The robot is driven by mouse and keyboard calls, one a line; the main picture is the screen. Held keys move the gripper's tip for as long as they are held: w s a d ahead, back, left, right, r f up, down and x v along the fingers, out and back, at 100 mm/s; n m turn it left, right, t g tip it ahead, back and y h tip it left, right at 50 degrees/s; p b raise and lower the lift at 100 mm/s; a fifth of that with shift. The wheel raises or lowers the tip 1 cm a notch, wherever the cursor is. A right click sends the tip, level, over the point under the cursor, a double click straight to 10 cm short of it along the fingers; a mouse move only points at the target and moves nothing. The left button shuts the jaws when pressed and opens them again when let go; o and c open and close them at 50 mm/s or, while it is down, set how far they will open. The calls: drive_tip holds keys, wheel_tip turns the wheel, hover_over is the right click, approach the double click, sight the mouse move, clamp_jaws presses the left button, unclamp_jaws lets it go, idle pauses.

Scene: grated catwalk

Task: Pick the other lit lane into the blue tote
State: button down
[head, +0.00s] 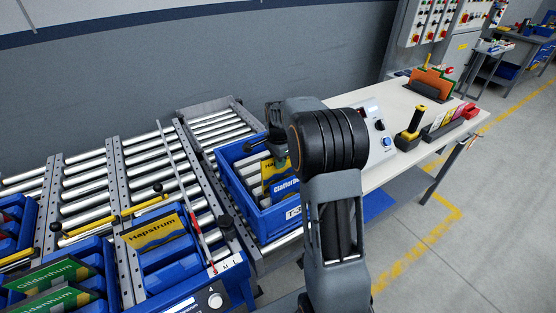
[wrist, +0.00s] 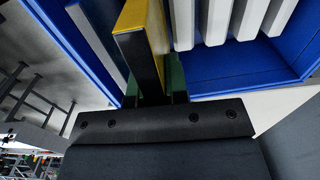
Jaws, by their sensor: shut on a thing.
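The blue tote (head: 226,172) stands on the rollers left of my arm, with a white label on its near side. My gripper (head: 277,150) is inside its opening, shut on a yellow Hapstrum box (head: 269,165). A box marked with a name starting "Claffor" (head: 285,187) shows just below, in the tote. In the wrist view the held yellow box (wrist: 158,30) sticks out from the fingers, inside the tote's blue walls (wrist: 240,75). Another yellow Hapstrum box (head: 155,232) lies in a blue lane bin at the left. Which lane is lit is unclear.
Green Gildenhum boxes (head: 52,277) fill bins at the lower left. A yellow bar (head: 112,217) and a thin upright rod stand by the lanes. A pale bench (head: 385,112) at right holds a control box, a yellow-black tool (head: 410,134) and an orange rack.

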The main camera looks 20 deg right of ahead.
sight(279, 173)
drive_tip(key=shift+f+b, duration=1.85)
drive_tip(key=shift+f, duration=1.1)
drive_tip(key=c, duration=0.6)
unclamp_jaws()
drive_tip(key=shift+c, duration=0.2)
drive_tip(key=shift+r+p, duration=3.1)
drive_tip(key=shift+r, duration=0.95)
